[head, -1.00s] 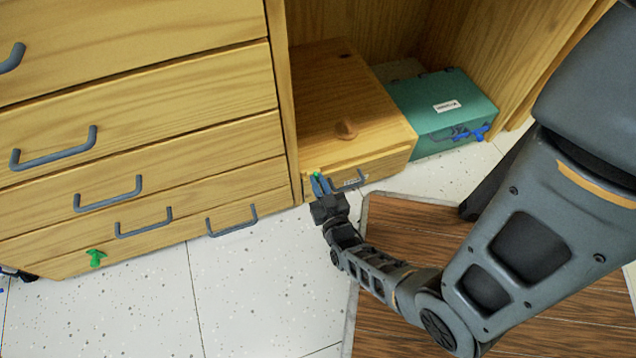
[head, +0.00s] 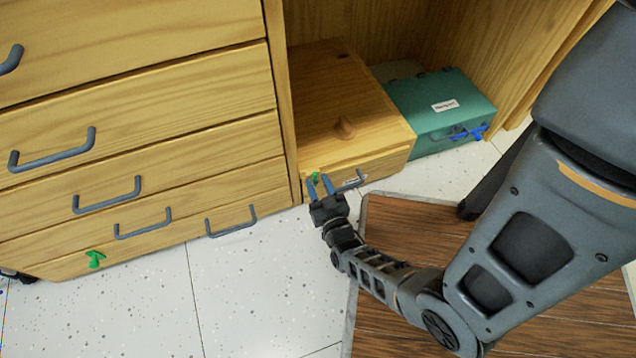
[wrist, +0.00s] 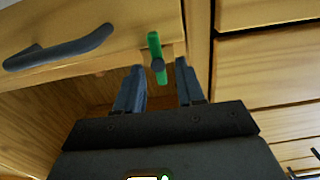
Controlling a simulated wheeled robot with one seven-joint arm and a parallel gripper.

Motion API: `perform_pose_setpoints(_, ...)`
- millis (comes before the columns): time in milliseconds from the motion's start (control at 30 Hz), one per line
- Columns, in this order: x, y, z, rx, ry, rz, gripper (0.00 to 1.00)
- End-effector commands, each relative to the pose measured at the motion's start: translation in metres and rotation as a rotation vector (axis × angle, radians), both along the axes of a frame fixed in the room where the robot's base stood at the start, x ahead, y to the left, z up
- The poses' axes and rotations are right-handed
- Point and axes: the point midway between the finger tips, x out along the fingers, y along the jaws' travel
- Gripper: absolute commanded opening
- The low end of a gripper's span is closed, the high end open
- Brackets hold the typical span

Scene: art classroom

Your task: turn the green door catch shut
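The green door catch (head: 315,177) is on the front of the low wooden box (head: 345,100), beside its grey handle (head: 350,181). In the wrist view the catch (wrist: 154,45) is a short green bar, nearly upright in the picture and slightly tilted, with a dark round knob near its lower end. My gripper (head: 319,180) is open in front of the catch. In the wrist view its two fingertips (wrist: 160,66) stand apart on either side of the bar, with a visible gap to each. How far the fingertips reach in depth is hard to tell.
Another green catch (head: 95,258) is on the lowest drawer at the left. The drawer unit (head: 150,100) with grey handles stands left of the box. A teal case (head: 430,95) with a blue part (head: 472,132) is to the right. White floor (head: 250,290) is clear in front.

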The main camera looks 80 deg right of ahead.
Motion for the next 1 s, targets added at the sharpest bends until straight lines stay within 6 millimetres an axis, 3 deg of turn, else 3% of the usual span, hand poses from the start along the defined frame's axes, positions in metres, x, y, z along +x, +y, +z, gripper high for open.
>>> perform_pose_setpoints(300,-0.026,0.044,0.000,0.004,0.003,0.001,0.38)
perform_pose_setpoints(500,-0.036,0.061,0.000,0.003,0.002,0.001,0.38)
perform_pose_setpoints(1000,-0.038,0.064,0.000,0.002,0.001,0.000,0.38)
